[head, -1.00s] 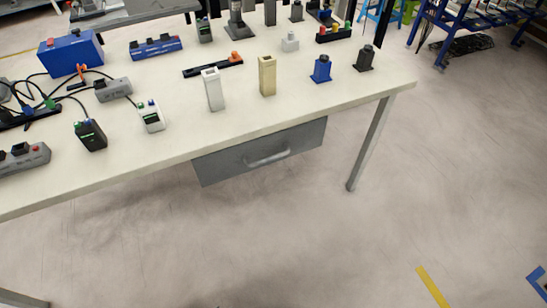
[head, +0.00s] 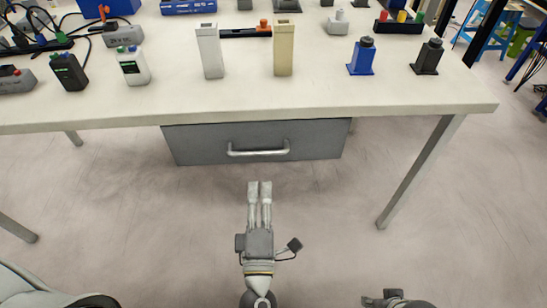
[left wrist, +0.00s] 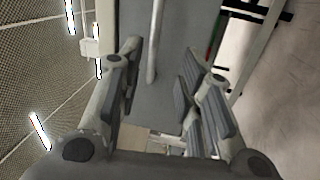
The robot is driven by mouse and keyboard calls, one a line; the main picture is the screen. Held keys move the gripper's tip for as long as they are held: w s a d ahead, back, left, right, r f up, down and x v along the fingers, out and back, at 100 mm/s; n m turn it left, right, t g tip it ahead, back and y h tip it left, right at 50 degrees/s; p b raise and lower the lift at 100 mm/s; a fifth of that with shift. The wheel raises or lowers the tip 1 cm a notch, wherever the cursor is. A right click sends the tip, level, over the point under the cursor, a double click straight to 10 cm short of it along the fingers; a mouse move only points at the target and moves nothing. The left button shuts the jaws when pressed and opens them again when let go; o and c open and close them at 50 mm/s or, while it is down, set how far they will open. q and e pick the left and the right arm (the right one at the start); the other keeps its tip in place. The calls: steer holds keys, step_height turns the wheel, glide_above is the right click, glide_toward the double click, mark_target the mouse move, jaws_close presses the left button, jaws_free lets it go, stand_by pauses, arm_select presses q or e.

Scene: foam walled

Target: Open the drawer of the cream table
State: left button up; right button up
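The cream table (head: 300,106) stands ahead of me. Its grey drawer (head: 200,146) hangs under the front edge, and no open interior shows. The pale bar handle (head: 258,152) runs across the drawer front. My left gripper (head: 259,184) is below and in front of the handle, apart from it, with the fingers pointing at the drawer. In the left wrist view, its two fingers (left wrist: 160,75) are spread with nothing between them. The handle (left wrist: 154,45) shows upright beyond the gap, against the grey drawer front (left wrist: 180,60). My right gripper (head: 372,301) is only partly visible at the bottom edge; its finger opening is unclear.
A white block (head: 210,52), a tan block (head: 284,50), a blue bottle-like piece (head: 362,57) and a dark one (head: 428,58) stand near the table's front edge. A table leg (head: 418,175) stands right of the drawer. The floor below the drawer is clear.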

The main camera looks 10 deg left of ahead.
mark_target(256, 151)
arm_select(q)
steer(key=shift+n+y, duration=0.4)
steer(key=shift+n, duration=0.3)
steer(key=x, duration=1.1)
steer(key=shift+a+r, duration=0.15)
steer(key=shift+r, duration=0.05)
steer(key=shift+s, duration=0.1)
jaws_close()
